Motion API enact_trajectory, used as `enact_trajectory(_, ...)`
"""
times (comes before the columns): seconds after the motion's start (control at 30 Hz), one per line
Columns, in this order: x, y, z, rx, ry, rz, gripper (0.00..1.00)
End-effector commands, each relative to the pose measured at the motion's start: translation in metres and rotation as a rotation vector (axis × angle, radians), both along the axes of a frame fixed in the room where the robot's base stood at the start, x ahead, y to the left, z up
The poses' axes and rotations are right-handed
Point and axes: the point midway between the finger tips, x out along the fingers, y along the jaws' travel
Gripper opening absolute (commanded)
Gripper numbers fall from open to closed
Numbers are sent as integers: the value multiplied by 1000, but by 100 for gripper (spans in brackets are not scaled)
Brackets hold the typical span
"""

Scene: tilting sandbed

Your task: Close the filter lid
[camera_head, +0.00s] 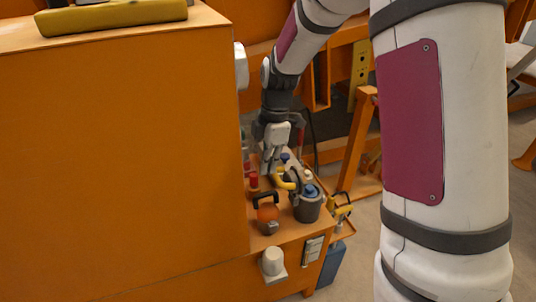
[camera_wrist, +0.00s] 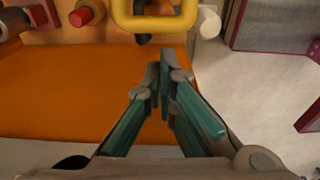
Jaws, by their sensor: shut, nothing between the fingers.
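I cannot tell for certain which part is the filter lid. A dark grey pot-shaped housing (camera_head: 307,209) with a blue piece (camera_head: 311,191) on top stands on the orange ledge in the head view. A yellow curved handle (camera_head: 284,181) is just left of it. In the wrist view a yellow loop (camera_wrist: 124,18) crosses the top edge, probably the same handle. My gripper (camera_wrist: 160,66) is shut and empty, its fingertips close below the loop in the picture; contact is not clear. In the head view my gripper (camera_head: 270,167) points down behind these parts, its tips partly hidden.
An orange round part with a black handle (camera_head: 267,212) sits left of the grey housing. Red parts (camera_head: 253,180) are behind it. A large orange cabinet (camera_head: 120,160) fills the left. A white knob (camera_head: 273,262) is on the front face.

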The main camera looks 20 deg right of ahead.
Motion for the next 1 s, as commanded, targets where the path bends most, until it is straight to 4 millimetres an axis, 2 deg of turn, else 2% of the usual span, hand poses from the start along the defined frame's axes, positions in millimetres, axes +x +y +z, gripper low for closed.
enact_trajectory(0.1, -1, 2, -21, -1, 3, -1, 0)
enact_trajectory(0.33, -1, 5, -40, 0, 1, -2, 0)
enact_trajectory(1.0, -1, 0, -39, 33, 0, -5, 0)
